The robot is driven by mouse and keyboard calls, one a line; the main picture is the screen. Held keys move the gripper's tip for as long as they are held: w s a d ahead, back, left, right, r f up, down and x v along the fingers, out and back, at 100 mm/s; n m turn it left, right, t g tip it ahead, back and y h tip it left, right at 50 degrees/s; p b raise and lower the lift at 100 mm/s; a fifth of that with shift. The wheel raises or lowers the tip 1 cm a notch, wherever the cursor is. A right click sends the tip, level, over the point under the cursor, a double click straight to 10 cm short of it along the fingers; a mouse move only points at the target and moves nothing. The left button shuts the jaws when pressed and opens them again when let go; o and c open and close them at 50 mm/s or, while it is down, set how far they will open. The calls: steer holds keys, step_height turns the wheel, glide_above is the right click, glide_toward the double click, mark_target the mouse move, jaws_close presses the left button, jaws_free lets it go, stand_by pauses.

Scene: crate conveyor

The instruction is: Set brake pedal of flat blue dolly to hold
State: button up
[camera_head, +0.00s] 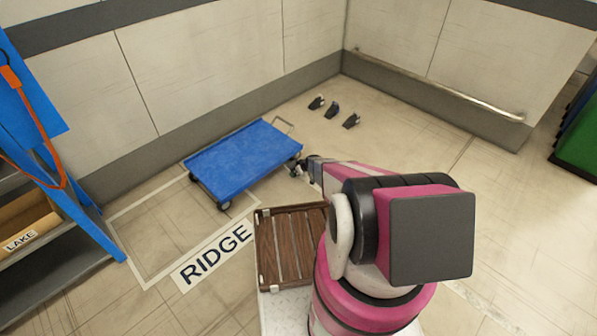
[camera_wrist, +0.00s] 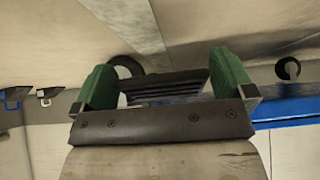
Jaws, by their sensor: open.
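The flat blue dolly (camera_head: 240,160) stands on the floor beside the wall, with a thin handle at its far right end. Its blue edge also shows at the right of the wrist view (camera_wrist: 295,108). My gripper (camera_head: 300,168) is low at the dolly's right near corner. In the wrist view my gripper (camera_wrist: 165,80) has its two green fingers apart. A dark ribbed piece (camera_wrist: 170,88), which looks like the brake pedal, shows between the fingers; contact cannot be told. My arm and gripper largely hide the pedal in the head view, and its setting cannot be read.
Several dark wedge-shaped objects (camera_head: 332,110) lie on the floor beyond the dolly. A brown slatted crate (camera_head: 262,250) is near my base. A blue shelf rack (camera_head: 95,215) stands at left, and a rail (camera_head: 440,85) runs along the right wall. Floor right of my arm is clear.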

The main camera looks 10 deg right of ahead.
steer(key=v, duration=1)
steer(key=shift+s+r, duration=0.15)
steer(key=shift+r, duration=0.1)
steer(key=shift+d, duration=0.1)
